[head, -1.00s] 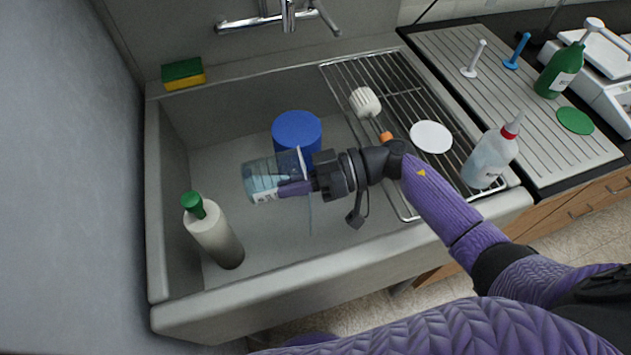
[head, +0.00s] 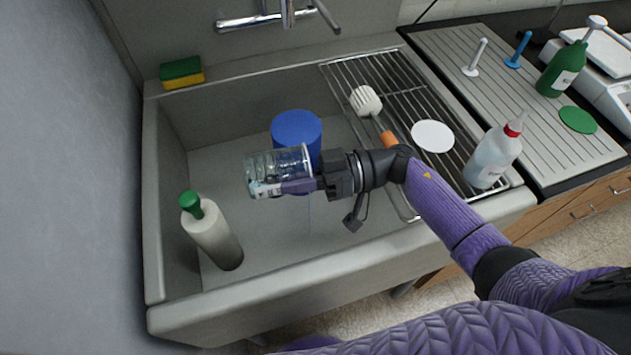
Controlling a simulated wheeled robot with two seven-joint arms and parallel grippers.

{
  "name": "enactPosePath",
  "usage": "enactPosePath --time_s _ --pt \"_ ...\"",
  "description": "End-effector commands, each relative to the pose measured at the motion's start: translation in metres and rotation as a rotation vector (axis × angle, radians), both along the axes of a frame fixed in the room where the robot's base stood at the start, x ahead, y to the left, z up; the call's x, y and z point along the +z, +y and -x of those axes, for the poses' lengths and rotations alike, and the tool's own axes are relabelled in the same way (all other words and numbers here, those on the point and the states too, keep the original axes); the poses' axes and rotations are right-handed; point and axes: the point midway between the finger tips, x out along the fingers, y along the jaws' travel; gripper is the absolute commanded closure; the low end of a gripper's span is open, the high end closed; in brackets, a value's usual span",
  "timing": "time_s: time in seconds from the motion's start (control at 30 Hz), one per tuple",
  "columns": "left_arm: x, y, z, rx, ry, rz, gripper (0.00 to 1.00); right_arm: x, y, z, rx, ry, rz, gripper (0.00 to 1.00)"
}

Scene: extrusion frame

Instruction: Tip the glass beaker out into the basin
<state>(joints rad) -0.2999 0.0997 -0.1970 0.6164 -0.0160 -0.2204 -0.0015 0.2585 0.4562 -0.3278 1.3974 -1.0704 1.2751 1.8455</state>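The glass beaker (head: 277,162) is clear, with a label low on its side. It lies nearly on its side in the air over the grey basin (head: 262,245), its rim toward the right. My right gripper (head: 298,186) is shut on the beaker's side. A faint thin streak hangs below the rim toward the basin floor and looks like a trickle of liquid. How much liquid is left inside is hard to tell. My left gripper is not in view.
A blue cylinder (head: 296,128) stands in the basin right behind the beaker. A grey bottle with a green cap (head: 212,235) stands at the basin's left. A wire rack (head: 395,85) with a brush (head: 366,101) covers the right side. A wash bottle (head: 493,158) stands at right.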

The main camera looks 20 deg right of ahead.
Motion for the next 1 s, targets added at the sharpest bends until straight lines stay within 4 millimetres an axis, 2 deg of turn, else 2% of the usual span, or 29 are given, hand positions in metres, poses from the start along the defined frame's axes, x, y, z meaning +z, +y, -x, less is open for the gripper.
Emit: enactPosePath --time_s 0.27,0.33,0.4,0.5,0.67,0.8,1.0 --pt "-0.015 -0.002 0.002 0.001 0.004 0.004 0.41 0.001 -0.006 0.0 -0.001 -0.009 -0.137 1.0" --pt "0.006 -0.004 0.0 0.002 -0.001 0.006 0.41 0.01 -0.001 0.0 0.003 -0.007 -0.025 1.0" --pt "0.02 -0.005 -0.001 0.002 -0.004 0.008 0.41 0.006 0.007 0.0 0.004 0.002 0.141 1.0" --pt "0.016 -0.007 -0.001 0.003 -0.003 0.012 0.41 -0.005 0.012 0.0 0.003 0.014 0.198 1.0" --pt "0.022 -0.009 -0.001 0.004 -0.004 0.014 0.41 -0.007 0.022 -0.001 0.006 0.015 0.281 1.0" --pt "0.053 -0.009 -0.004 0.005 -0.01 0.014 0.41 -0.004 0.026 -0.001 0.005 0.021 0.392 1.0" --pt "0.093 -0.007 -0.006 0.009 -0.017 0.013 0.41 -0.011 0.03 -0.002 0.008 0.026 0.553 1.0"
